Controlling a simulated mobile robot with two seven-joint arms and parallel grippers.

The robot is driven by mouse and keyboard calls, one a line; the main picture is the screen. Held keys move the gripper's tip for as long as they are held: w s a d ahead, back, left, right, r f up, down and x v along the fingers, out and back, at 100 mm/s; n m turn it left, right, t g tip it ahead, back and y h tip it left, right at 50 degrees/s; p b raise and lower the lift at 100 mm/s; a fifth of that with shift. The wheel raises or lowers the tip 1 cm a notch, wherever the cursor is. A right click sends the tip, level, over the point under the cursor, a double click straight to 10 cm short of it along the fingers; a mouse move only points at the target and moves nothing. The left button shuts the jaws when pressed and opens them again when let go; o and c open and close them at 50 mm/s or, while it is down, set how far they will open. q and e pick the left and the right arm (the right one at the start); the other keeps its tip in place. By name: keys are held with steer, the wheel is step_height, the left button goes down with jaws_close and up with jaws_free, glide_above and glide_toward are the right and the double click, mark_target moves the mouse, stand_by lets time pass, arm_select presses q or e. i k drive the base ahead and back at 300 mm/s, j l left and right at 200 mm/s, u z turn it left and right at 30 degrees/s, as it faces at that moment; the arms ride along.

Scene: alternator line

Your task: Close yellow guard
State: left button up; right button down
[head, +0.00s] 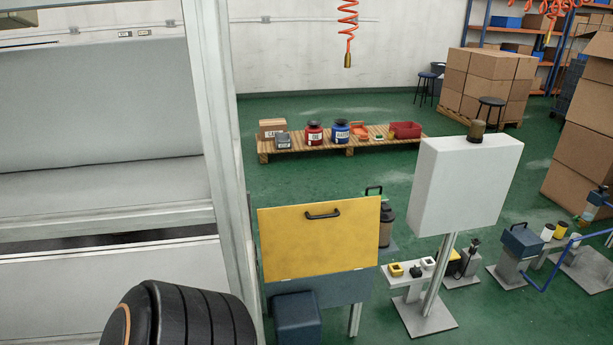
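The yellow guard (318,242) is a flat rectangular panel with a dark handle (322,215) near its top edge. It stands upright, facing me, above a blue-grey machine body (345,290). Small hinge-like marks show along its lower edge. What lies behind the panel is hidden. No fingers of either gripper show in the head view, so their places relative to the guard cannot be told.
A white frame post (215,130) stands left of the guard. A dark blue box (297,318) sits below it. A white panel on a stand (465,188) is to its right. Behind, a wooden pallet (350,151) holds several containers, with open green floor around it.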

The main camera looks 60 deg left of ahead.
mark_target(299, 240)
steer(key=i+u, duration=0.25)
steer(key=u, duration=0.15)
steer(key=i+u, duration=0.25)
steer(key=u, duration=0.2)
steer(key=i+l+u, duration=0.1)
steer(key=u, duration=0.3)
steer(key=i+l+u, duration=0.1)
steer(key=i+u, duration=0.15)
steer(key=u, duration=0.15)
steer(key=i+l+u, duration=0.15)
steer(key=u, duration=0.2)
steer(key=i+l+u, duration=0.25)
steer(key=u, duration=0.15)
